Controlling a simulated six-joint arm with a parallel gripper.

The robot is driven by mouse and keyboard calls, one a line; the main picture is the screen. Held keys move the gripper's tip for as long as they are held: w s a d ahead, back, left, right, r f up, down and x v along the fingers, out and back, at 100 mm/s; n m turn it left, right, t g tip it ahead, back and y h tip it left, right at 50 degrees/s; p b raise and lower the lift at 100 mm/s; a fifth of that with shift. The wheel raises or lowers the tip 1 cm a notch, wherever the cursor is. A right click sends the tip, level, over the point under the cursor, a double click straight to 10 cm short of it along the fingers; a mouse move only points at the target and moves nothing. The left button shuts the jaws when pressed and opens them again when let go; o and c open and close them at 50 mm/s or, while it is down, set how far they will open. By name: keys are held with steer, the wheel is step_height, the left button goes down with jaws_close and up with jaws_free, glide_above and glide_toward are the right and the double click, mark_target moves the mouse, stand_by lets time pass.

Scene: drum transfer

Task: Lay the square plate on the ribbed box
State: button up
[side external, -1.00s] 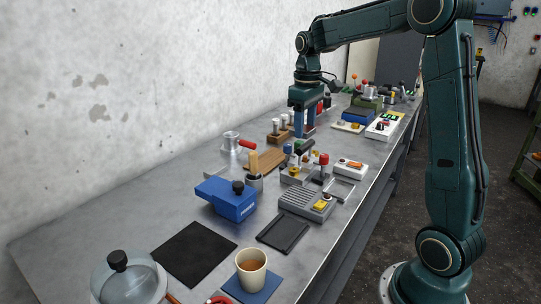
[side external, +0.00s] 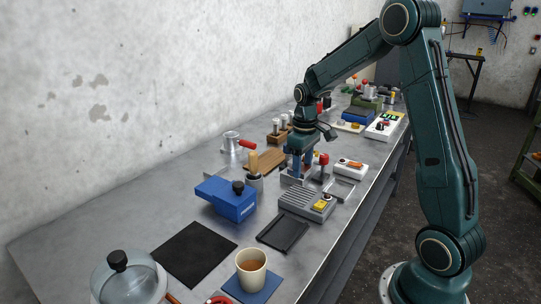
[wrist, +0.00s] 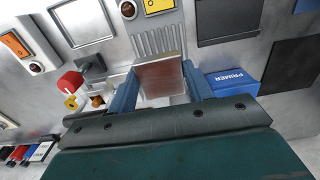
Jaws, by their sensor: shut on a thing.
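My gripper (side external: 298,174) is above the bench just behind the ribbed box. In the wrist view its two blue fingers (wrist: 163,88) are shut on the square plate (wrist: 161,74), a metallic grey-brown piece held by opposite edges. The ribbed box (side external: 303,202) is grey with parallel ribs on top and a yellow button at one end. In the wrist view the ribbed box (wrist: 156,38) shows beyond the plate, which hides part of it. I cannot make out the plate clearly in the side view, nor its height over the box.
A blue box (side external: 228,200) stands left of the ribbed box. A black tray (side external: 283,233) lies in front of it, with a cup (side external: 251,268) nearer the camera. A red-knobbed lever (side external: 324,164) and a white switch box (side external: 350,168) are close to the gripper's right.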

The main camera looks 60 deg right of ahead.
mark_target(301, 196)
steer(key=shift+f, duration=1.75)
steer(key=shift+f, duration=2.1)
steer(key=shift+f, duration=0.1)
steer(key=o, duration=1.3)
steer(key=shift+f, duration=0.1)
step_height(301, 196, up, 12)
steer(key=shift+r, duration=0.15)
